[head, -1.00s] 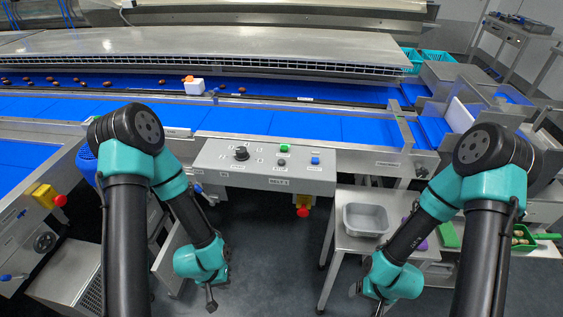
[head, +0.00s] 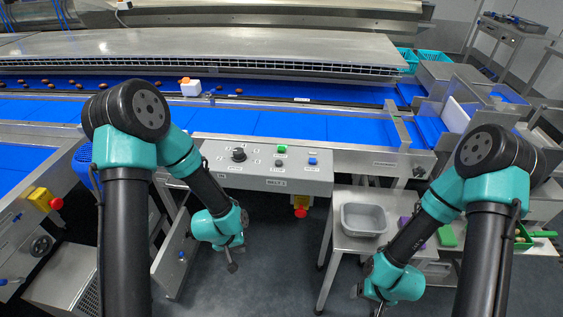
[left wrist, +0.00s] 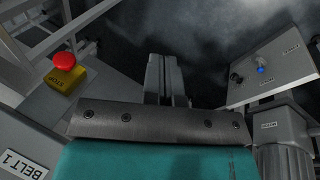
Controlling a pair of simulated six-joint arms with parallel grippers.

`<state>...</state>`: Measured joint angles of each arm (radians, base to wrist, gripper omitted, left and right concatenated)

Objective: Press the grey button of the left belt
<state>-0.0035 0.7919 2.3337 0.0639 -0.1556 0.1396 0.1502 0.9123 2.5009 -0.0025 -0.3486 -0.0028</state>
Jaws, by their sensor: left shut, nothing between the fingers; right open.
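A control panel (head: 265,168) labelled as a belt panel hangs at the front of the long blue belt. It carries a black knob (head: 239,154), a green button (head: 281,148), a small dark grey button (head: 279,162) and a blue button (head: 313,160). Another panel (head: 20,222) shows at the left edge by the left blue belt (head: 22,156); I cannot make out a grey button on it. My left gripper (head: 232,267) is shut and empty, below and apart from the middle panel; its fingers show in the left wrist view (left wrist: 166,80). My right gripper (head: 380,309) is low, partly cut off.
Red stop buttons on yellow boxes sit under the middle panel (head: 301,206) and on the left panel (head: 45,199). A grey tub (head: 363,219) is on a side table to the right. Brown dates lie on the far belt.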

